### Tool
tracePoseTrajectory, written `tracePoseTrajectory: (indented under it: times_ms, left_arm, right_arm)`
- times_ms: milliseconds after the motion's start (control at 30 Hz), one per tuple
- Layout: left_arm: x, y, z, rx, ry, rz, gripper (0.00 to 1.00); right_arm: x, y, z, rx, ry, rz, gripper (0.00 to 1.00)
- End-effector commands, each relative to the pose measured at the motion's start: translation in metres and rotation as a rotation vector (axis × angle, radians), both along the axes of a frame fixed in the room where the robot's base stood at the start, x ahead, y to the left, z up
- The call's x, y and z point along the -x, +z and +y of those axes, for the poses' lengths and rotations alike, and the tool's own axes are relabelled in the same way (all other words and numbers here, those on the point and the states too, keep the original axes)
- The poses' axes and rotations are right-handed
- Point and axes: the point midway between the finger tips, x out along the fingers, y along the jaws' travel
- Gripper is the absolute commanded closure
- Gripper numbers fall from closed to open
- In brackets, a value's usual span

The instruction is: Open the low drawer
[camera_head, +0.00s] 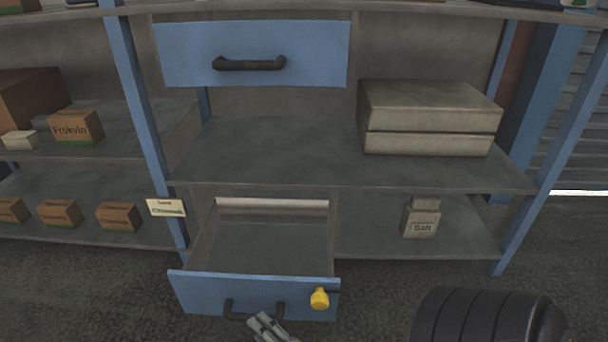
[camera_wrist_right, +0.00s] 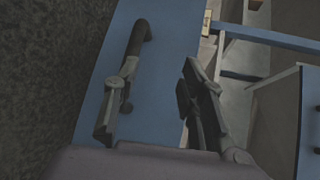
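The low drawer (camera_head: 255,288) has a blue front and is pulled well out of the shelf. Its grey inside shows and looks empty. A dark bar handle (camera_head: 232,309) is on its front; the handle also shows in the right wrist view (camera_wrist_right: 138,40). My right gripper (camera_head: 266,325) is at the handle, in front of the drawer. In the right wrist view (camera_wrist_right: 158,95) its fingers are apart, with blue drawer front between them. One finger overlaps the handle's near end; I cannot tell whether they touch. My left gripper is not in view.
A yellow knob (camera_head: 319,299) is on the drawer front's right side. A closed upper blue drawer (camera_head: 250,53) is above. Pale boxes (camera_head: 430,117) sit on the middle shelf, a small "Salt" box (camera_head: 421,218) on the low shelf. Brown boxes (camera_head: 76,125) stand at left.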

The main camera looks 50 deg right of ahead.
Motion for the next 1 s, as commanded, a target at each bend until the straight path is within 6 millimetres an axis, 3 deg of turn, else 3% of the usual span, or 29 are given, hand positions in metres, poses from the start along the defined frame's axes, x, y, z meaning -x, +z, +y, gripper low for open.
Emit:
tracePoseTrajectory:
  times_ms: [1000]
  left_arm:
    - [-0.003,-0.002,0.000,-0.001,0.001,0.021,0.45]
  right_arm:
    - [0.072,0.009,0.005,-0.001,0.002,0.004,0.62]
